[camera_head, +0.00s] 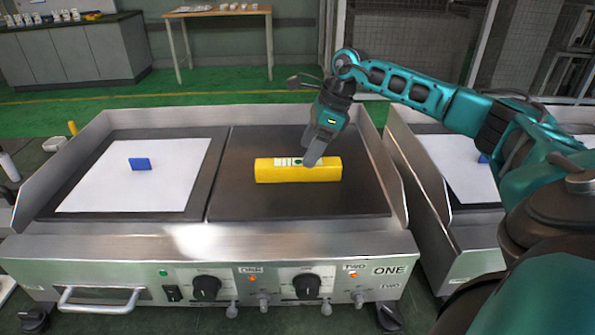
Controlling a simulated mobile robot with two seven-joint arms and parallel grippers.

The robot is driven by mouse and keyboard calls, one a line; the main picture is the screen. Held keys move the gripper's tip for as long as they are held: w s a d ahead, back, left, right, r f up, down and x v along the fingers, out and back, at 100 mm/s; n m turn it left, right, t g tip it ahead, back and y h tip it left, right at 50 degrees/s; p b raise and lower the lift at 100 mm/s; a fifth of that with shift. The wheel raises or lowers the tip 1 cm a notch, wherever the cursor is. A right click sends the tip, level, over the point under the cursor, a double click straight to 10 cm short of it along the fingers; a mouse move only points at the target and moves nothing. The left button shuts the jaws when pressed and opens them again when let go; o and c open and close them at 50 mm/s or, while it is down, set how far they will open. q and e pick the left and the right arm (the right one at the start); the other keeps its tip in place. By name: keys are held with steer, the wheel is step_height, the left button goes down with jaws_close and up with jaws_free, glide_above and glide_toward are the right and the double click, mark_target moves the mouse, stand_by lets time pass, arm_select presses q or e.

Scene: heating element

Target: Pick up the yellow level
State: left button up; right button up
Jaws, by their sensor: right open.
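The yellow level (275,175) is a bright yellow bar with a pale label strip on its upper side. It lies lengthwise from left to right on the dark right-hand plate (240,205) of the steel griddle. My right gripper (311,160) comes in from the upper right and points down at the level's right half. Its fingertips overlap the level's top edge in the picture; I cannot tell whether they touch it. It is open. My left gripper is not in view.
A white sheet (100,185) with a small blue block (140,164) lies on the left plate. Raised steel walls edge the griddle. Knobs (206,288) line its front. A second griddle (455,250) stands close on the right. A wooden table (218,13) is at the back.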

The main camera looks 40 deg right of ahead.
mark_target(299, 162)
steer(key=shift+w+b+x, duration=0.15)
steer(key=shift+x, duration=1.35)
steer(key=shift+w+b+x, duration=0.15)
steer(key=shift+w+x, duration=0.05)
steer(key=shift+x, duration=1.25)
steer(key=shift+r, duration=0.2)
steer(key=c, duration=1.3)
